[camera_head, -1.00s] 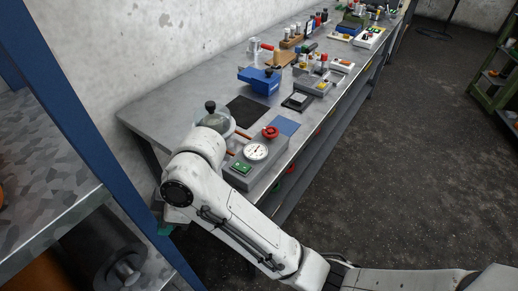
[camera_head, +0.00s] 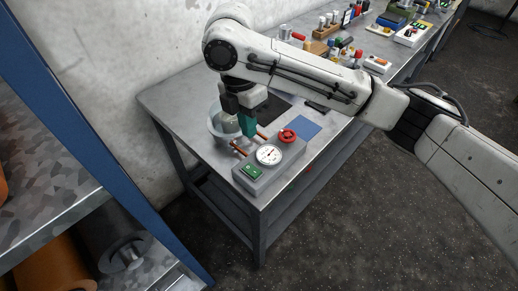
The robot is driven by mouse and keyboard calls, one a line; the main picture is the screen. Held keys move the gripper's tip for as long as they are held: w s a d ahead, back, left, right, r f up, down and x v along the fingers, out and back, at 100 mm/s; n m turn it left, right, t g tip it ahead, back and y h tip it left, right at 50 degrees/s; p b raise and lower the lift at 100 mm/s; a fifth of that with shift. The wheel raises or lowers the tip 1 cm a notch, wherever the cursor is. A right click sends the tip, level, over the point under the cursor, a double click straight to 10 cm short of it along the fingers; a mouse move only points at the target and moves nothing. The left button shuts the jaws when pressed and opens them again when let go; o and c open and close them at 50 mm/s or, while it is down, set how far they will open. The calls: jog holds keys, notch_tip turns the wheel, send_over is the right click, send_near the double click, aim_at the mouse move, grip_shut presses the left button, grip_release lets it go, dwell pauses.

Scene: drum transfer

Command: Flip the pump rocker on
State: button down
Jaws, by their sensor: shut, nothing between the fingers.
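The grey pump box (camera_head: 270,182) sits at the near end of the metal workbench. On its top are a green rocker switch (camera_head: 252,172), a round white gauge (camera_head: 268,155) and a red valve wheel (camera_head: 287,136). My gripper (camera_head: 247,128) points down with green fingers, behind the box in the picture and near the copper pipes (camera_head: 238,149). It is shut and empty, apart from the rocker. A clear round vessel (camera_head: 217,124) stands to its left, partly hidden by the gripper.
The workbench (camera_head: 170,97) runs away to the back right. A blue mat (camera_head: 306,129) lies right of the box. Bottles, blocks and small devices stand farther along. A blue-framed shelf (camera_head: 90,130) with rolls is at the left.

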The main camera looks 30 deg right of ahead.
aim_at(256, 173)
jog(key=f, duration=0.4)
jog(key=s+f, duration=0.1)
jog(key=f, duration=0.8)
jog(key=shift+s+d+f, duration=0.25)
jog(key=shift+s+f, duration=0.05)
jog(key=shift+s, duration=0.1)
